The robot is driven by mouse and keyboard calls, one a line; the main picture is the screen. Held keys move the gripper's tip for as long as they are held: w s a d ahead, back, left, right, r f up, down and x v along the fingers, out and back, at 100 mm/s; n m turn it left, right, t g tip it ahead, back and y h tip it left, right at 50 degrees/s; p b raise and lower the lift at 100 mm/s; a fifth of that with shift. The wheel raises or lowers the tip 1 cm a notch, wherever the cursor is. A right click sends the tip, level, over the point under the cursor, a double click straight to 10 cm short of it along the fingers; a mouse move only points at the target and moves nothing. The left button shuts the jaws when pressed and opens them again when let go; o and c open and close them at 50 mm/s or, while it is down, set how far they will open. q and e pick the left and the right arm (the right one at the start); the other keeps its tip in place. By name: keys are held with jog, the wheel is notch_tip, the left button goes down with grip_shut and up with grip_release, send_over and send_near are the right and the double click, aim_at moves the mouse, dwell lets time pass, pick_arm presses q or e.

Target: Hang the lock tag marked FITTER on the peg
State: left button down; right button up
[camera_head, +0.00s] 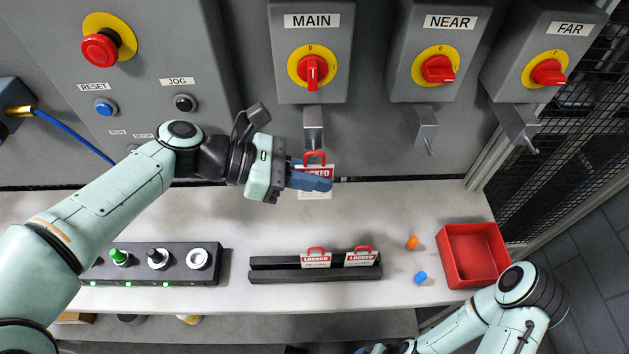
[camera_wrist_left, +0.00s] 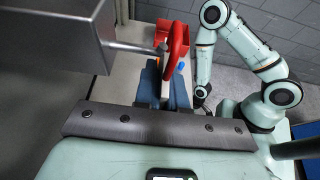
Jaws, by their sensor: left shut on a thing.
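My left gripper (camera_head: 322,182) is shut on a lock tag (camera_head: 314,194), white with a red LOCKED band and a red shackle (camera_head: 314,157). Its blue fingers cover part of the tag, so I cannot read its name. The tag hangs upright just below the peg (camera_head: 313,146) under the MAIN switch. In the left wrist view the red shackle (camera_wrist_left: 178,43) is at the tip of the metal peg (camera_wrist_left: 134,47). I cannot tell whether the shackle is around the peg. My right gripper (camera_head: 376,349) is mostly cut off at the bottom edge.
Two more lock tags (camera_head: 316,261) (camera_head: 361,259) stand in a black rack (camera_head: 270,277). A red bin (camera_head: 449,254), orange and blue plugs (camera_head: 412,242) (camera_head: 420,278) and a button box (camera_head: 215,277) are on the bench. NEAR (camera_head: 427,120) and FAR (camera_head: 515,121) pegs look empty.

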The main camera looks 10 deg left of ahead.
pick_arm(q)
jog(key=shift+w+a+f+p, duration=0.2)
jog(key=shift+w+f, duration=0.1)
jog(key=shift+w, duration=0.3)
jog(key=shift+w+a+f+p, duration=0.15)
jog(key=shift+w+f, duration=0.1)
jog(key=shift+w, duration=0.3)
jog(key=c, duration=1.1)
grip_release()
jog(key=v, duration=0.7)
jog(key=shift+s+a, duration=0.15)
jog(key=shift+a, duration=0.05)
